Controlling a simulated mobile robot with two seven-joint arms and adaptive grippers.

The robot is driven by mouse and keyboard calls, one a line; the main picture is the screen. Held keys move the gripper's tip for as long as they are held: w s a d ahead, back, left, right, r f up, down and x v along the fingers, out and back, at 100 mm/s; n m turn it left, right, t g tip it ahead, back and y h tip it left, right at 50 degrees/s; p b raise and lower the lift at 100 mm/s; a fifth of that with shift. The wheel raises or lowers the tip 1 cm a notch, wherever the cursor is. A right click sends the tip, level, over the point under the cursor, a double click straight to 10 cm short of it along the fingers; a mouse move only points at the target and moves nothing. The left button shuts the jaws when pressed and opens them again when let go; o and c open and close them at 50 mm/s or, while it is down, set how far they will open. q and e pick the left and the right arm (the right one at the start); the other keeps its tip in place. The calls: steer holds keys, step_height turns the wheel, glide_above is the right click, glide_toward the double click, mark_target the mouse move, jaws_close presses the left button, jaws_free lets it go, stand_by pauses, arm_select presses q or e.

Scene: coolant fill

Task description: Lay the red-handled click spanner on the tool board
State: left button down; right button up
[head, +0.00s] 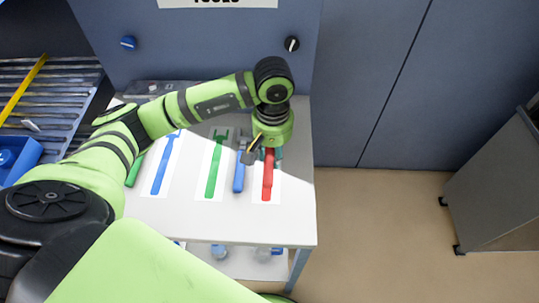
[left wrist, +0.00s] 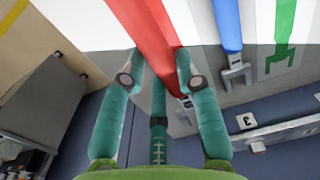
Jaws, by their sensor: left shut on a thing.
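The red-handled spanner (head: 267,178) lies along a white panel at the right side of the light tool board (head: 225,215). Its red handle (left wrist: 153,30) fills the space between the teal fingers in the left wrist view, and a bit of its metal head shows beyond them. My left gripper (head: 268,152) is shut on the spanner, low over the board; in the left wrist view its fingers (left wrist: 155,72) are on either side of the handle. I cannot tell whether the spanner touches the board. My right gripper is not in view.
A blue-handled tool (head: 239,172) lies close left of the spanner. Further left are a green tool outline (head: 214,168) and a blue one (head: 163,165). A blue wall panel (head: 210,45) stands behind. Floor right of the board is free; a grey cabinet (head: 500,190) stands far right.

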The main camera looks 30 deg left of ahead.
mark_target(270, 161)
arm_select(q)
steer(key=shift+w+a+f, duration=0.3)
steer(key=shift+a+f, duration=0.1)
steer(key=shift+a, duration=0.05)
step_height(270, 161, down, 3)
steer(key=shift+f+p, duration=0.15)
steer(key=shift+p, duration=0.9)
steer(key=shift+f, duration=0.25)
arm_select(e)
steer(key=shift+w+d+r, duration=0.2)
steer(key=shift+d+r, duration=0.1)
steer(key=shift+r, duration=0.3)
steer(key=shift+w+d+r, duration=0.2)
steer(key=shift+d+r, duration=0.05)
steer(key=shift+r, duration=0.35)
arm_select(q)
steer(key=shift+f, duration=0.1)
steer(key=shift+f+b, duration=0.15)
steer(key=shift+b, duration=0.15)
steer(key=c, duration=0.9)
jaws_free()
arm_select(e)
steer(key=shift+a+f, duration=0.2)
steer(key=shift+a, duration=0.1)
